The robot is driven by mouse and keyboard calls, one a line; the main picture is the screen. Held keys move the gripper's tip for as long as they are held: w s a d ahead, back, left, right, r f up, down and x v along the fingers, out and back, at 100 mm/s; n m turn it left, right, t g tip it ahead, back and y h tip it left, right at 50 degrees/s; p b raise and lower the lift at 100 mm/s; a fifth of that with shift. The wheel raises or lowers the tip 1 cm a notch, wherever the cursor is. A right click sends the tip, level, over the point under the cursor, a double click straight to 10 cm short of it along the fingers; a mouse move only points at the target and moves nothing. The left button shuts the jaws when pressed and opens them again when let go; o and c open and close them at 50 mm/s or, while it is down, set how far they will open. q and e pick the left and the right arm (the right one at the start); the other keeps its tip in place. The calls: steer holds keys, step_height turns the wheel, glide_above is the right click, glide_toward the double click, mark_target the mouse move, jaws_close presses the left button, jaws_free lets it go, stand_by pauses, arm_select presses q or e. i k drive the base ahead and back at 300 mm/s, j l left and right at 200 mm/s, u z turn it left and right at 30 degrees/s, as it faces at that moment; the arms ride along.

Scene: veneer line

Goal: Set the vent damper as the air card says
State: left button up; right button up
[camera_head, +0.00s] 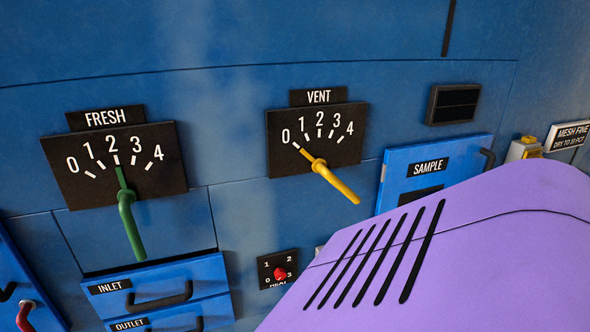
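The vent damper is a yellow lever (336,183) on a black VENT scale plate (318,139) numbered 0 to 4. Its pointed end lies at the 0 mark, and its handle slants down to the right. To its left, a green lever (127,210) on the FRESH plate (115,165) points at the 2 mark, with its handle hanging down. I see no card labelled as the air card. Neither of my grippers shows in this view.
Below FRESH are the INLET drawer (158,284) and OUTLET drawer (165,321). A red knob (280,273) sits on a small numbered plate. Right of VENT is a SAMPLE door (428,167) and a MESH FINE sign (570,136). A purple slotted shape covers the lower right foreground.

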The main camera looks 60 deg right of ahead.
mark_target(319, 165)
steer(key=z, duration=2.35)
